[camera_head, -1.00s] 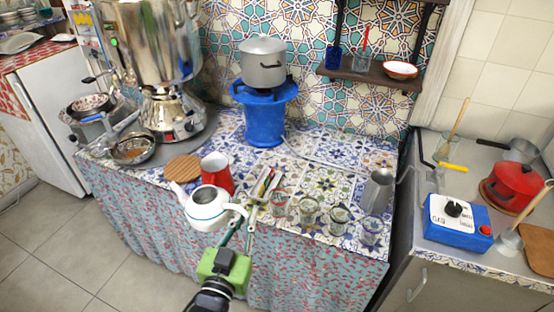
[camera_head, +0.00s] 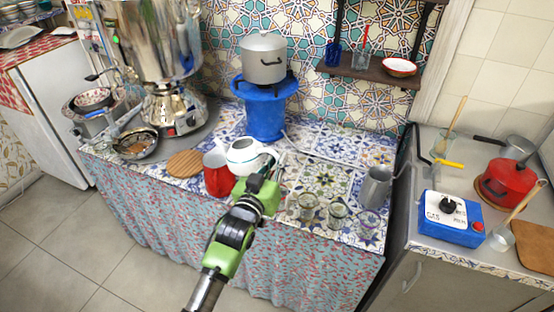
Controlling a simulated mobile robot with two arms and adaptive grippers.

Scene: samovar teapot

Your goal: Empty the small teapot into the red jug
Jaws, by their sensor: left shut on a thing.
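The small white teapot (camera_head: 243,153) with a teal rim shows in the head view above the tiled counter, just right of the red jug. My left gripper (camera_head: 262,178) is shut on the teapot at its handle side; the fingers are partly hidden behind the green gripper body. The teapot looks roughly upright, its spout to the left near the jug's top. The red jug (camera_head: 217,176) stands at the counter's front edge, its right side partly covered by the teapot and my arm. I cannot tell whether the teapot touches the jug. My right gripper does not show.
A round wooden board (camera_head: 185,164) lies left of the jug. Several glasses (camera_head: 308,206) stand to the right, with a metal pitcher (camera_head: 376,187) beyond. A blue stove (camera_head: 265,112) with a grey pot is behind. Tiles right of the stove are free.

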